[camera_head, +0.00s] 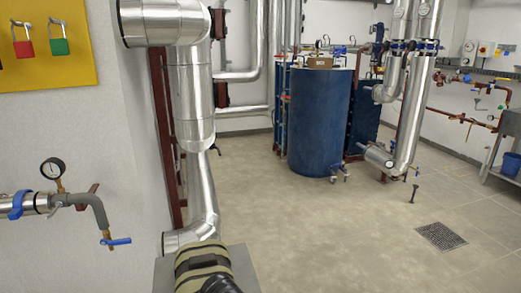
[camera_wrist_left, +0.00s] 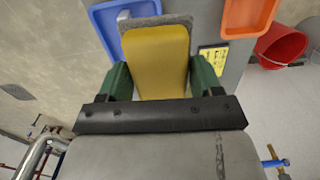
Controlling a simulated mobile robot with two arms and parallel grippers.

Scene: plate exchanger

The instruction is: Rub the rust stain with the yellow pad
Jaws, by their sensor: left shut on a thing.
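The yellow pad (camera_wrist_left: 155,62) is in the left wrist view, with a rough grey layer showing along its far edge. My left gripper (camera_wrist_left: 161,80) is shut on it, with one green finger on each side. The pad's underside is hidden, and I cannot tell whether it touches anything. I cannot make out a rust stain in either view. Neither gripper shows in the head view, and my right gripper is in neither view.
The left wrist view shows a blue tray (camera_wrist_left: 104,25), an orange tray (camera_wrist_left: 246,14) and a red bucket (camera_wrist_left: 283,45). In the head view, a blue tank (camera_head: 318,120) stands among silver pipes (camera_head: 190,95). Open floor with a drain (camera_head: 440,236) lies at right.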

